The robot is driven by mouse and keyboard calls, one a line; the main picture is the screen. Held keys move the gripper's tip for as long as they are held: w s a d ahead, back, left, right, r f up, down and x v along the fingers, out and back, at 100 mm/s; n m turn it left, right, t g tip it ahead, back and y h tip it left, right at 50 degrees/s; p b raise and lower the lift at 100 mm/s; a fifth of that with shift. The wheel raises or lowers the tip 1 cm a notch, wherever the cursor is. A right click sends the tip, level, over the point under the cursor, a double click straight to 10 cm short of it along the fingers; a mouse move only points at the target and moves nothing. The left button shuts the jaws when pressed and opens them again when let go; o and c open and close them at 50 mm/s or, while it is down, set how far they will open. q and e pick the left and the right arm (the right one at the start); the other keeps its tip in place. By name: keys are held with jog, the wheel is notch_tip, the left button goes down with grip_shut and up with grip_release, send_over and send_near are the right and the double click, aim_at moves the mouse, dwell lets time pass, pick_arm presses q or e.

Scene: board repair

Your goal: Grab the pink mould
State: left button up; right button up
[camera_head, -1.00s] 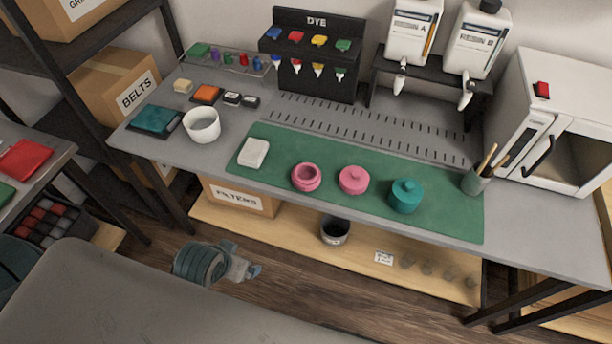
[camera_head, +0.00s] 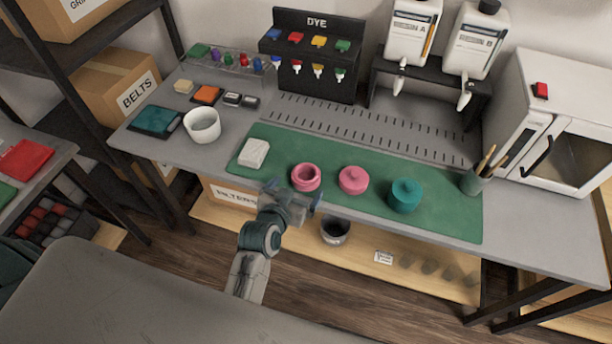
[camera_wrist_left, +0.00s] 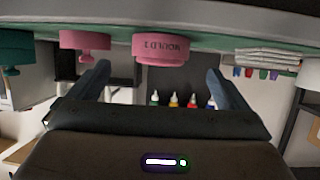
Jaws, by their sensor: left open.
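The pink mould (camera_head: 306,178) is a round, open-topped pot standing on the green mat (camera_head: 331,206) near the table's front edge. My left gripper (camera_head: 293,192) is open and empty, just in front of the mould at the table's front edge. In the wrist view the mould appears between the fingers (camera_wrist_left: 158,70), beyond their tips. My right gripper is not in view.
A teal lidded pot (camera_head: 405,196) stands farther right on the mat. A white folded stack (camera_head: 254,153) lies to the mould's left. A white bowl (camera_head: 202,126) stands on the table's left. A tool cup (camera_head: 474,184) is at the mat's right end. The mat behind the mould is clear.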

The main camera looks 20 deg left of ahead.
aim_at(309, 170)
pick_arm(q)
jog(key=shift+x, duration=1.2)
jog(key=shift+w+f+p, duration=0.1)
jog(key=shift+w+p, duration=0.2)
jog(key=shift+w, duration=0.25)
jog(key=p+x, duration=0.1)
jog(key=x, duration=0.2)
jog(key=shift+w+d, duration=0.1)
jog(key=shift+w, duration=0.15)
jog(key=shift+w+f, duration=0.25)
jog(key=shift+w, duration=0.15)
jog(key=c, duration=1)
jog(key=shift+c, duration=0.7)
jog(key=shift+r, duration=0.1)
